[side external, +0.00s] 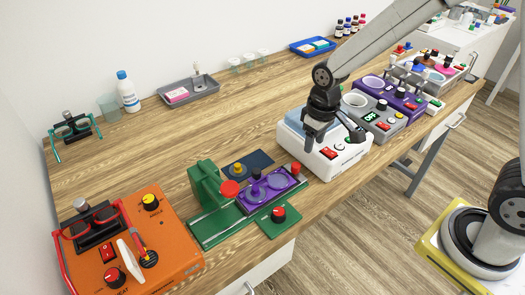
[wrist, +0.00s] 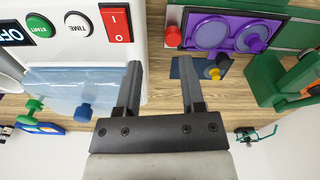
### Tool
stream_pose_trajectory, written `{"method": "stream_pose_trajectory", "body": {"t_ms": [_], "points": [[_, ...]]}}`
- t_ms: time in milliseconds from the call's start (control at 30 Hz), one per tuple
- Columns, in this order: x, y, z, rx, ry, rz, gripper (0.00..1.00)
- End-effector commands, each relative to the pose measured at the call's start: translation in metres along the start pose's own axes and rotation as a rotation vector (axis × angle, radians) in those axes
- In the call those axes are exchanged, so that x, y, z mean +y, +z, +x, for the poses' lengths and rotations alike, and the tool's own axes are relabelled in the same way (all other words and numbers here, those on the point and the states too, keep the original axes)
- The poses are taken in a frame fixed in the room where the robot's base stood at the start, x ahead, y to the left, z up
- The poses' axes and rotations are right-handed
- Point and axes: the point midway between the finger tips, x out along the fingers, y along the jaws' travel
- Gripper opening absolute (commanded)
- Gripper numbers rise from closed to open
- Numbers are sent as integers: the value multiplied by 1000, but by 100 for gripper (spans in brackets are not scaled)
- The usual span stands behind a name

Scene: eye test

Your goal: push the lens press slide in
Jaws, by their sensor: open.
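The lens press (side external: 208,187) is a green upright body on a green base on the bench, at the front centre of the side view; it also shows at the right of the wrist view (wrist: 275,85). Its purple slide (side external: 250,203) lies out to the right of the body, with round recesses, a purple knob and a red knob at its outer end. The slide shows at the top of the wrist view (wrist: 275,17). My gripper (side external: 332,138) is open and empty, to the right of the slide and apart from it; its fingers (wrist: 160,70) frame bare wood in the wrist view.
A white device (side external: 327,160) with a blue lid and red switch stands close under my gripper. A dark blue plate (side external: 262,158) with a yellow knob lies behind the slide. A green block (side external: 270,228) with a red knob sits in front. An orange box (side external: 160,262) stands left.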

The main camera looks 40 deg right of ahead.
Motion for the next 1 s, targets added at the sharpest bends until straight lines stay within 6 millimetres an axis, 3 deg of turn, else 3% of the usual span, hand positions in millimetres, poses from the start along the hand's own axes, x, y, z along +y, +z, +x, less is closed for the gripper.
{"method": "stream_pose_trajectory", "body": {"t_ms": [700, 1000], "points": [[23, 76, -16, 133, 16, 128, 51], [26, 95, -17, 164, 20, 158, 51]]}}
